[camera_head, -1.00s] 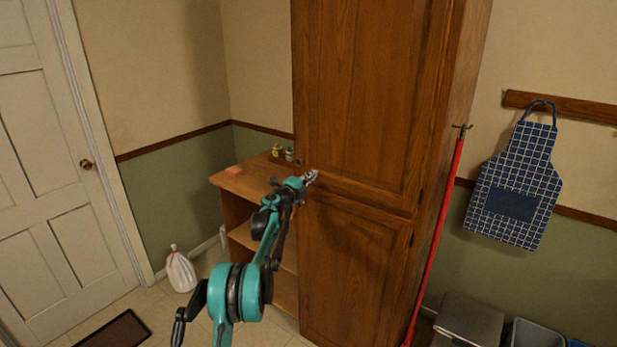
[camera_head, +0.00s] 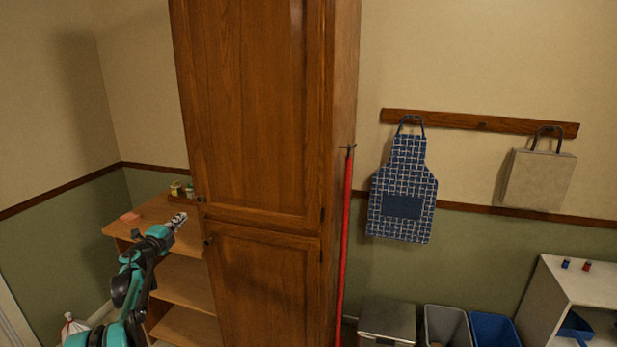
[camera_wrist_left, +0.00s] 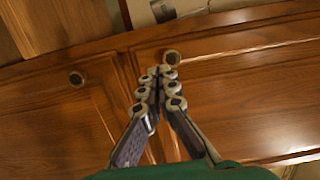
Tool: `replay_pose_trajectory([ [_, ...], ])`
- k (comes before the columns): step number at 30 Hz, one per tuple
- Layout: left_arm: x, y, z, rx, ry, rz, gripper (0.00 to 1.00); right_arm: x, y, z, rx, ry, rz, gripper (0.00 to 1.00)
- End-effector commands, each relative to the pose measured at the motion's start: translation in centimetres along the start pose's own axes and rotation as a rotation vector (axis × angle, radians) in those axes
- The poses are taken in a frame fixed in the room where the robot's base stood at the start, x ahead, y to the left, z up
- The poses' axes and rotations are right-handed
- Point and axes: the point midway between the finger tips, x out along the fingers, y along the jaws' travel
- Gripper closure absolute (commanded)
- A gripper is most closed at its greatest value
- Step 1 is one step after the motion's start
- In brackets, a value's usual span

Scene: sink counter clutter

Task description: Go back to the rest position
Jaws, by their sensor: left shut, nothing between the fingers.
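My left gripper (camera_head: 179,220) is shut and empty. In the head view it is in front of the wooden shelf unit, just left of the tall wooden cabinet (camera_head: 262,120). In the left wrist view its fingers (camera_wrist_left: 160,80) meet at the tips, with nothing between them. The cabinet doors and two round knobs, one upper (camera_wrist_left: 172,57) and one at left (camera_wrist_left: 77,78), lie beyond the fingers. Whether the fingers touch the cabinet cannot be told. My right gripper is in neither view.
The shelf unit (camera_head: 150,212) holds an orange block (camera_head: 129,217) and small jars (camera_head: 176,188). A red pole (camera_head: 346,240) leans beside the cabinet. A checked apron (camera_head: 403,190) and beige bag (camera_head: 537,180) hang on the wall above bins (camera_head: 447,325). A white bag (camera_head: 74,328) is low left.

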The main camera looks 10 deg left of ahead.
Motion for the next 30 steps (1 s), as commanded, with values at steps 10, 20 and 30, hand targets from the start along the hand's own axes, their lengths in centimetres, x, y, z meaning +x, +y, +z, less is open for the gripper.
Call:
replay_pose_trajectory([
  [10,-3.4,-11.9,-8.1,-0.326,-0.208,-0.130,1.00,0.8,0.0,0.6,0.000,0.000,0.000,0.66],
  [20,-15.8,-11.9,-18.5,-0.809,-0.464,-0.047,1.00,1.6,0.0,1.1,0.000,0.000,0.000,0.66],
  [30,-33.8,1.4,-31.8,-1.240,-0.667,0.332,1.00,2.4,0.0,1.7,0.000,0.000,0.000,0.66],
])
